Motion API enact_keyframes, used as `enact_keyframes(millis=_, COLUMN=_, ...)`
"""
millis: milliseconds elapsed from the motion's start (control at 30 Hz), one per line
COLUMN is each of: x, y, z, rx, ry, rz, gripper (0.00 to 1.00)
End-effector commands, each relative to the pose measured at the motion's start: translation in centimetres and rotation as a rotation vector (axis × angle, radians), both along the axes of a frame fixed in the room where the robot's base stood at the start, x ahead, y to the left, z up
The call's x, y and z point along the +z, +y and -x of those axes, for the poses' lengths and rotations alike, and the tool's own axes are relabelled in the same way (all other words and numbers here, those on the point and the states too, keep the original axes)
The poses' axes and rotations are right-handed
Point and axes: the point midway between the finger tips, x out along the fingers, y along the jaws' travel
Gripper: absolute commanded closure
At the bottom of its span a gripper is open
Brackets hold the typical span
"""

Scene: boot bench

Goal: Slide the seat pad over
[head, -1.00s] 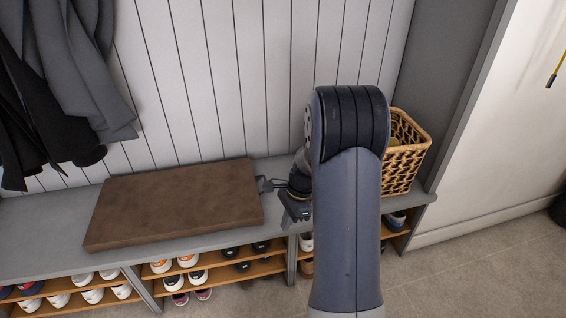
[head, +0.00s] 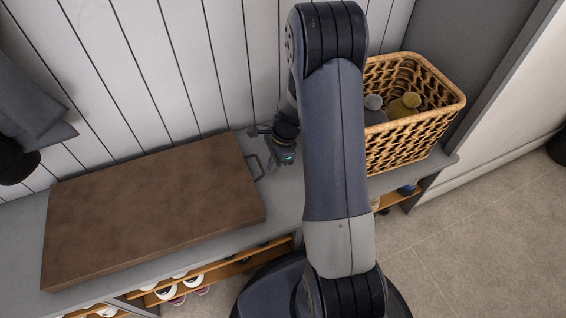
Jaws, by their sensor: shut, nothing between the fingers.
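The seat pad (head: 150,210) is a thick brown rectangular cushion lying flat on the grey bench (head: 285,205), left of my arm in the head view. A small dark loop handle (head: 257,168) sticks out from its right end. My gripper (head: 254,131) is shut and empty.
Shoes (head: 180,285) fill shelves below. A panelled wall (head: 150,80) closes the back. Dark coats (head: 30,110) hang at left. Bare bench lies between pad and basket.

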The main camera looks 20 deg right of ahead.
Motion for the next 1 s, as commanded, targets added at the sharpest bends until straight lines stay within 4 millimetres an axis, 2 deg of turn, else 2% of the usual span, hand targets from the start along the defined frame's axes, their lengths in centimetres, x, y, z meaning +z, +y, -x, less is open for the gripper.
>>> enact_keyframes(millis=133, x=0.0, y=1.0, z=0.0, rx=-0.001, ry=0.000, rz=0.000, gripper=1.00)
enact_keyframes(millis=567, x=0.1, y=1.5, z=0.0, rx=0.000, ry=0.000, rz=0.000, gripper=1.00)
enact_keyframes(millis=667, x=0.2, y=2.9, z=0.0, rx=0.003, ry=0.001, rz=0.000, gripper=1.00)
enact_keyframes(millis=1000, x=0.3, y=11.2, z=0.2, rx=0.007, ry=0.002, rz=0.000, gripper=1.00)
